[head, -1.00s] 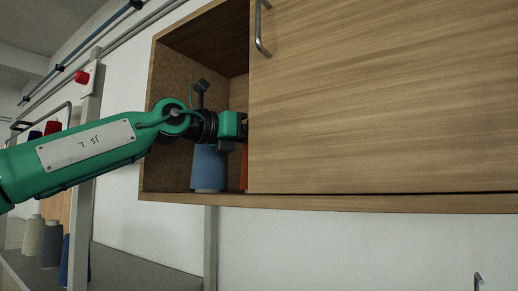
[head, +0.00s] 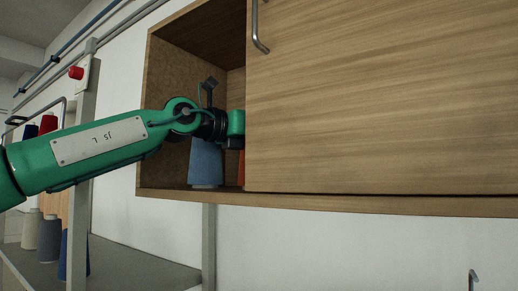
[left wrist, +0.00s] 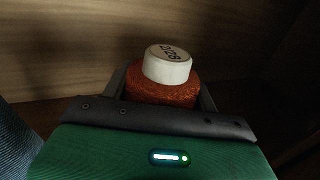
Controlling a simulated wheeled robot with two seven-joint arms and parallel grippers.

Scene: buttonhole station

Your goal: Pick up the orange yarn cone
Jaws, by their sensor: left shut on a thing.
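In the head view only a thin orange strip of the cone (head: 241,170) shows at the edge of the sliding door, inside the cabinet. The door hides the rest of it and my left fingertips. Whether the cone's base touches the shelf cannot be seen. My right gripper is not in view.
A blue yarn cone (head: 206,163) stands in the cabinet, left of the orange one, close by my wrist. The wooden door (head: 380,100) covers the cabinet's right part. The cabinet's left side (head: 145,120) bounds the opening. More cones (head: 49,238) stand on a lower shelf.

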